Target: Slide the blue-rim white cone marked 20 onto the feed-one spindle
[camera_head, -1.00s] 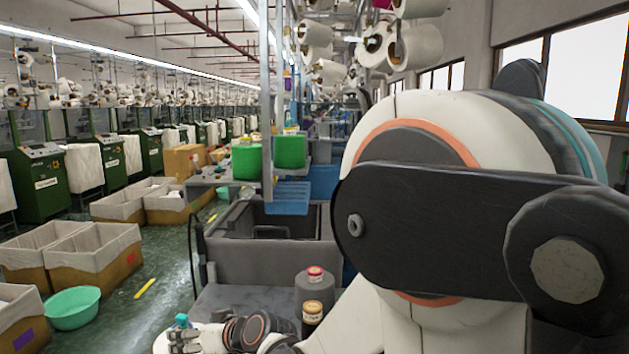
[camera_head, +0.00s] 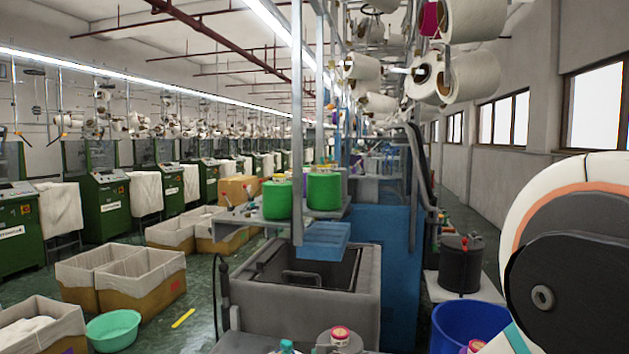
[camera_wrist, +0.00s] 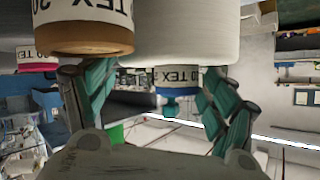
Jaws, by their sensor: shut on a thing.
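In the wrist view, the teal fingers of my gripper (camera_wrist: 157,84) are closed around the lower end of a white cone (camera_wrist: 192,38). This cone has a blue rim and a pale label reading TEX, with its number partly hidden. Its upper part runs out of the top of the picture. The head view does not clearly show my gripper. I cannot tell which holder is the feed-one spindle; large white cones (camera_head: 475,75) hang on the frame at the upper right of the head view.
A brown-rim cone (camera_wrist: 85,38) is close to the left finger in the wrist view, and a pink-rim cone (camera_wrist: 37,62) is farther left. In the head view, a grey bin (camera_head: 318,310) stands at front centre, with a blue tub (camera_head: 470,325) at right.

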